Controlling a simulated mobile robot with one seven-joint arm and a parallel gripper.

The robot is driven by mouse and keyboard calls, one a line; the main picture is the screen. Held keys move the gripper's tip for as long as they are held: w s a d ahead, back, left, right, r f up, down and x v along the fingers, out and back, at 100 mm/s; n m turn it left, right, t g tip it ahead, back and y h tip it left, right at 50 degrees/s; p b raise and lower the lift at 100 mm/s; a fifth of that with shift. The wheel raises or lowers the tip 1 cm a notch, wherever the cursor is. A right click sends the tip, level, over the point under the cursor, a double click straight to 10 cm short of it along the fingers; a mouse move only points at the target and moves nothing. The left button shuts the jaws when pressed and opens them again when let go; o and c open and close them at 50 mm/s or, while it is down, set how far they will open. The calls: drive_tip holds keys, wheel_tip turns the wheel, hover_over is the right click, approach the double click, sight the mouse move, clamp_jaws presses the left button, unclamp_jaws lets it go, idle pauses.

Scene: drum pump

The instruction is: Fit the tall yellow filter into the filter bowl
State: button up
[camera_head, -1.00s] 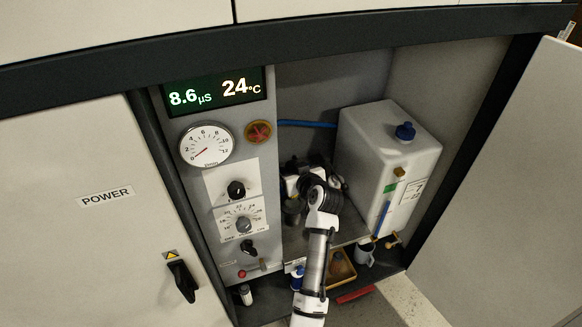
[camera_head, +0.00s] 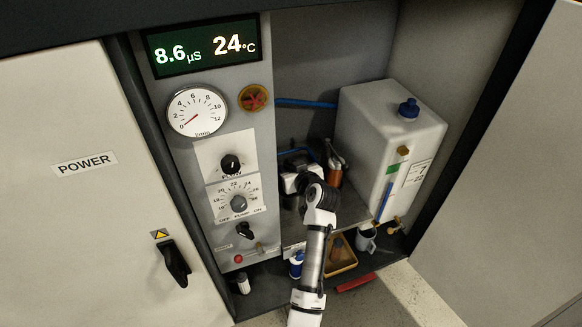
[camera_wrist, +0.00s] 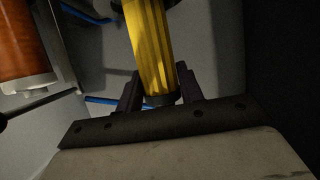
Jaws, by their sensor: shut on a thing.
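The tall yellow filter (camera_wrist: 150,42) is ribbed and shows in the wrist view, with a dark cap at its near end. My gripper (camera_wrist: 159,82) is shut on it near that end, one dark finger on each side. A dark rounded part borders the filter's far end at the top edge; I cannot tell whether it is an end cap or the bowl. In the head view, my arm hides the filter and my gripper. I cannot make out the filter bowl for certain.
A copper-orange cylinder (camera_head: 334,176) stands in the recess; it also shows in the wrist view (camera_wrist: 20,42). A white tank (camera_head: 385,145) is at the right, the control panel (camera_head: 215,150) at the left. A mug (camera_head: 366,240) and yellow tray (camera_head: 341,258) sit low in front.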

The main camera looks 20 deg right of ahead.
drive_tip(key=shift+f+b, duration=1.75)
drive_tip(key=shift+f, duration=0.7)
drive_tip(key=shift+s, duration=0.1)
drive_tip(key=o, duration=1.3)
drive_tip(key=b+v, duration=0.1)
drive_tip(key=v, duration=1.3)
